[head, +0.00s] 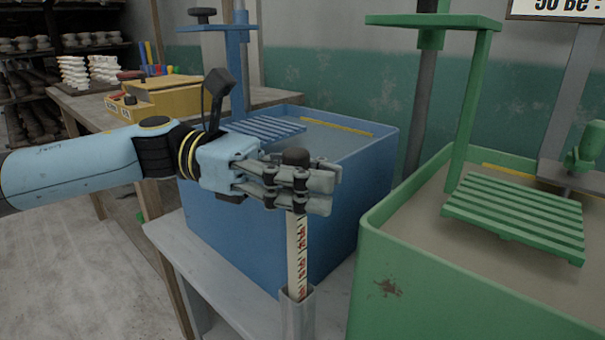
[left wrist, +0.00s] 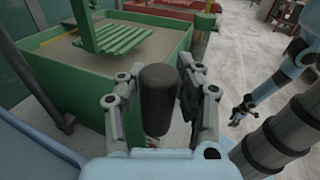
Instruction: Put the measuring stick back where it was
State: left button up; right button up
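The measuring stick (head: 298,255) is pale with red markings and has a dark rounded handle (left wrist: 158,98). It stands nearly upright, its lower end inside a grey holder (head: 298,315) in front of the blue tank. My left gripper (head: 300,186) is shut around the stick just below the handle top, with one finger on each side. The handle's top shows above the fingers in the head view. The stick's lower tip is hidden in the holder. My right gripper (left wrist: 243,112) is small and distant in the left wrist view, away from the stick.
The blue tank (head: 235,235) stands directly behind the stick. A green tank (head: 440,290) with a slatted green platform (head: 515,215) is close on the right. A grey bench (head: 215,280) lies below. A wooden table (head: 95,105) with a yellow box (head: 170,98) is behind left.

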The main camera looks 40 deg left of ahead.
pick_arm(q)
jog(key=p+v, duration=0.6)
jog(key=v, duration=0.6)
jog(key=shift+r, duration=0.2)
